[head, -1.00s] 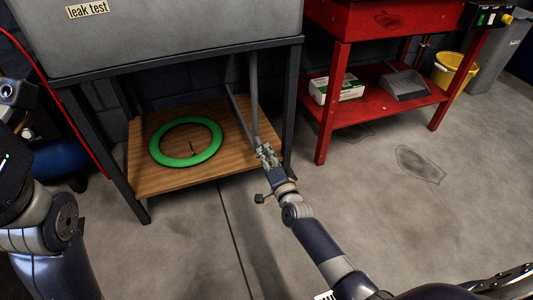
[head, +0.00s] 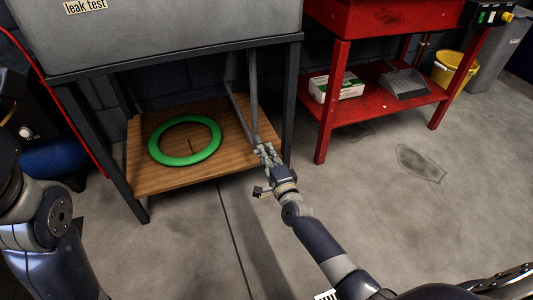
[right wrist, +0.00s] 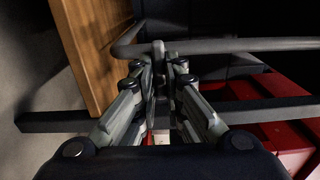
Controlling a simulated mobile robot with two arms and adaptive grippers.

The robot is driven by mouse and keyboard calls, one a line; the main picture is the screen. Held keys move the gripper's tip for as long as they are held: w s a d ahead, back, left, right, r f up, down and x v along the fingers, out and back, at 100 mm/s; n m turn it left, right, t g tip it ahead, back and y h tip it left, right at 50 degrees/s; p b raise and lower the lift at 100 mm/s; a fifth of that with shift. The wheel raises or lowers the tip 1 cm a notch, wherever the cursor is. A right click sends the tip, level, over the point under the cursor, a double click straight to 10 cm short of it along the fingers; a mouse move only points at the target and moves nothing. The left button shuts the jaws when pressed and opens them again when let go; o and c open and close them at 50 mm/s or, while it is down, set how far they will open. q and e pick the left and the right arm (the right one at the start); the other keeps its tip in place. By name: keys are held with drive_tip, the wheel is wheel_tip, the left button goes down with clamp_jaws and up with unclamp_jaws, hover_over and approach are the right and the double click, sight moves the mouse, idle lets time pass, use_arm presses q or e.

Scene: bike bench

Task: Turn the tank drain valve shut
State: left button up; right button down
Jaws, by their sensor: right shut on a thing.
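The grey tank (head: 170,35) with a "leak test" label stands on a dark frame. Thin grey drain pipes (head: 253,100) come down below it towards my right gripper (head: 265,150). In the right wrist view a grey pipe (right wrist: 230,45) runs across, with a short dark valve part (right wrist: 158,52) at its near side. My right gripper's fingertips (right wrist: 160,66) are closed on this part from both sides. The fingers hide most of the valve, and I cannot tell how far it is turned. Of my left side only arm links show at the left edge; the left gripper is out of view.
A green ring (head: 158,152) lies on the wooden shelf (head: 150,185) under the tank. Dark frame legs (head: 290,105) stand close to my right gripper. A red bench (head: 338,100) at the right holds a box (head: 345,88) and a grey dustpan (head: 405,84).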

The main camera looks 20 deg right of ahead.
drive_tip(key=shift+f, duration=0.1)
drive_tip(key=c, duration=1.7)
unclamp_jaws()
drive_tip(key=s, duration=1.2)
drive_tip(key=shift+d, duration=0.25)
